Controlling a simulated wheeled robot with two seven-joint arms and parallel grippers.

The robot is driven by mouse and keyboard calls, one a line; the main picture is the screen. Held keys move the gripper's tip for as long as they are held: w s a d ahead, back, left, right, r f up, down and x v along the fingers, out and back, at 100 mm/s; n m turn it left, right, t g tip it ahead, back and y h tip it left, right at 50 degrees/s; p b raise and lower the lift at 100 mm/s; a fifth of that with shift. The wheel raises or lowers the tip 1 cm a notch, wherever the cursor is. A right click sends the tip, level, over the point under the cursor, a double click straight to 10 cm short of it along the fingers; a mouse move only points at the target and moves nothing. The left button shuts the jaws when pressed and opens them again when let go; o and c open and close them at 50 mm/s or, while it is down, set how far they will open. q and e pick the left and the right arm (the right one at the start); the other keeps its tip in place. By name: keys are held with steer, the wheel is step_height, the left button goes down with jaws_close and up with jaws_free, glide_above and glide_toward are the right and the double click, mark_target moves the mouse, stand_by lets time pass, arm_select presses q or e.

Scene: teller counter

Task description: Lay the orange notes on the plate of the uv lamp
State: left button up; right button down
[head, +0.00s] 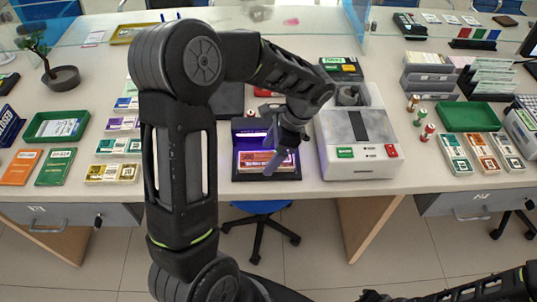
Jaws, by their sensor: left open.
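The uv lamp (250,125) stands near the front edge of the counter, glowing violet. Its dark plate (245,177) faces me. The orange notes (255,160) lie on the plate under the violet light. My left gripper (284,166) is open over the right part of the notes and hides some of them. I cannot tell whether its fingers touch the notes. My right gripper is not in view; only part of my right arm shows at the bottom right.
A grey counting machine (350,160) stands close to the lamp's right. More bundles (455,153) and a green tray (468,117) are at the right. My left arm hides the counter left of the lamp.

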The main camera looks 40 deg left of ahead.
arm_select(q)
steer(key=v, duration=0.7)
steer(key=p+v, duration=0.2)
steer(key=v, duration=0.2)
steer(key=shift+p, duration=0.4)
